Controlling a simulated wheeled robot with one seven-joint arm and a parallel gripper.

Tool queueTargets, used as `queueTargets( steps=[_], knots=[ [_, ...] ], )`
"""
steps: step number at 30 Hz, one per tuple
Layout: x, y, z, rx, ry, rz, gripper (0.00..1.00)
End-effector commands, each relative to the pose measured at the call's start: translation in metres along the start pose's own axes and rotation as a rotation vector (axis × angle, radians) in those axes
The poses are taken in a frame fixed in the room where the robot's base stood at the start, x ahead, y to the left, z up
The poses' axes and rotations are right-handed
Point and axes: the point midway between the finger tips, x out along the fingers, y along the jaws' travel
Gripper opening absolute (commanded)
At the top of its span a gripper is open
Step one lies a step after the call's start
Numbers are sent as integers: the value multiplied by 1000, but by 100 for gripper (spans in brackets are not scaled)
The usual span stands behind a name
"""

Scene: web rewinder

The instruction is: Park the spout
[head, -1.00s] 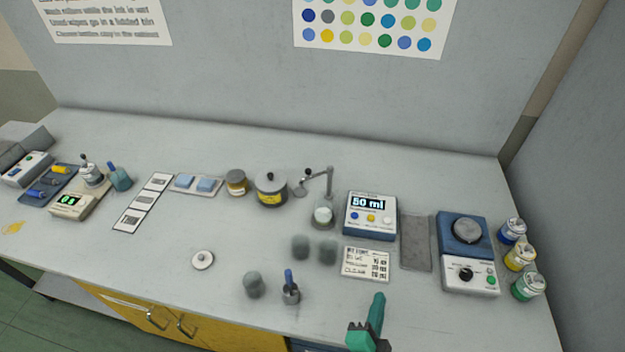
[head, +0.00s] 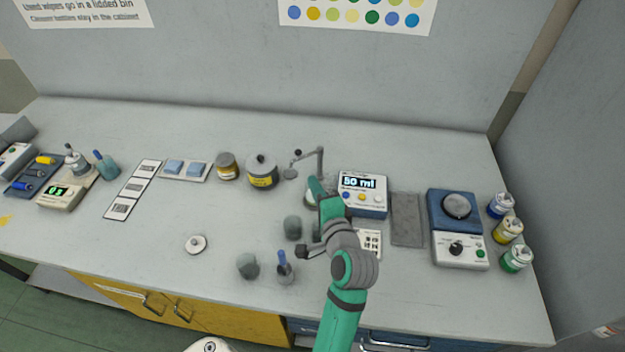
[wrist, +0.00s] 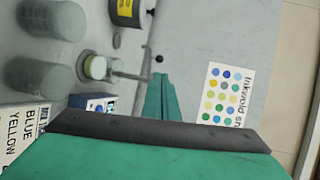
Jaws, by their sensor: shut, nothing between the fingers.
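The spout (head: 307,158) is a thin grey arm on a post behind the dispenser box (head: 363,194), which reads 50 ml. It points left, with a black knob (head: 298,153) and a round grey end (head: 290,173). A small cup (head: 309,198) stands near the post, partly hidden by my arm. My gripper (head: 314,184) is shut and empty, in front of the post; I cannot tell if it touches anything. In the wrist view the green finger (wrist: 162,98) is near the spout (wrist: 130,75) and its knob (wrist: 158,59), apart from the knob.
Grey cylinders (head: 292,228) and a brush pot (head: 285,271) are near my arm. A scale-like device (head: 457,228) and ink jars (head: 508,230) are at right. The left-centre of the table is fairly clear.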

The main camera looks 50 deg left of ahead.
Motion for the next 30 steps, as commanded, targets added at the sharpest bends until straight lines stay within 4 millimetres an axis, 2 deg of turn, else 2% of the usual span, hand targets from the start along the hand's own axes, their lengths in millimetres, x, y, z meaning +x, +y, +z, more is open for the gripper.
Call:
queueTargets(
  steps=[12, 18, 24, 30],
  knots=[
    [78, -1, 1, -2, -1, 0, 0],
    [106, 0, 1, -2, 0, 0, 0],
    [120, 0, 0, -2, 1, 0, 0],
    [122, 0, 0, -2, 2, 0, 0]
  ],
)
